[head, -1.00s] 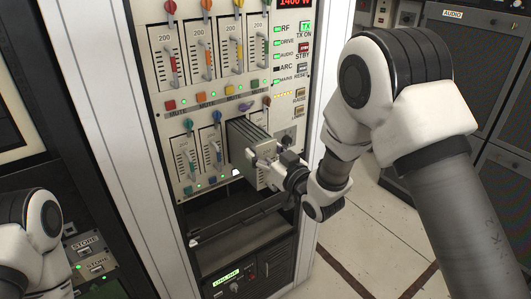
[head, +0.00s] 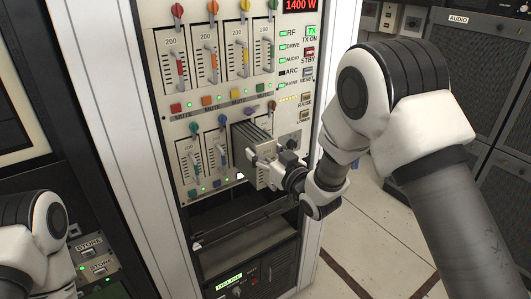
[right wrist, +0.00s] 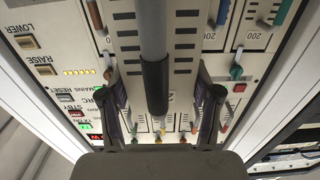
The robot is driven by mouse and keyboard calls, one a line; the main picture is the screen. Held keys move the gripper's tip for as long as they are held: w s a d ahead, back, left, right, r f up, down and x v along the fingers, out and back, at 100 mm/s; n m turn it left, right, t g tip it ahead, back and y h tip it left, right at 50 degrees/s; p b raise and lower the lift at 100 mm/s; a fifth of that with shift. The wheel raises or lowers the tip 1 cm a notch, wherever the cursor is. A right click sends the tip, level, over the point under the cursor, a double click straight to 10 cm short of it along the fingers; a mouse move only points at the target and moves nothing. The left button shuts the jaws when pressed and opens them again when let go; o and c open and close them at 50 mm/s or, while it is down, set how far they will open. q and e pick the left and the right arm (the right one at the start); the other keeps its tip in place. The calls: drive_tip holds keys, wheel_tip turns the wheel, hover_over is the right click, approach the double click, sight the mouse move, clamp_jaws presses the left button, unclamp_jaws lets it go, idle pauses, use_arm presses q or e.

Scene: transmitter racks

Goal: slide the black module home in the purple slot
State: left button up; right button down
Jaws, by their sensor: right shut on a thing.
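The black module (head: 250,142), a dark ribbed box with a pale front plate, sits partly inside its slot in the lower row of the rack (head: 155,78). Its front part sticks out toward me. My right gripper (head: 268,162) is shut on the module's handle. In the right wrist view the handle's dark grip (right wrist: 155,88) lies between the two fingers, before the vented pale front plate (right wrist: 187,45). The inside of the slot is hidden behind the module. Only my left arm shows at the lower left; its gripper is out of view.
Fader modules with coloured knobs fill the row above and the places to the left of the slot. A dark open bay (head: 225,212) lies below. The status panel (head: 300,60) with lit labels is at the upper right. White rack posts stand on both sides.

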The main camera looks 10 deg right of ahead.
drive_tip(key=shift+b+x, duration=0.65)
drive_tip(key=shift+x, duration=4.2)
drive_tip(key=shift+r, duration=0.15)
drive_tip(key=c, duration=0.5)
unclamp_jaws()
drive_tip(key=o, duration=0.3)
drive_tip(key=shift+o, duration=0.2)
drive_tip(key=shift+w+a, duration=0.1)
approach(244, 135)
drive_tip(key=w+f, duration=0.1)
drive_tip(key=w+d+f, duration=0.1)
drive_tip(key=w+f, duration=0.1)
drive_tip(key=shift+w+d, duration=0.25)
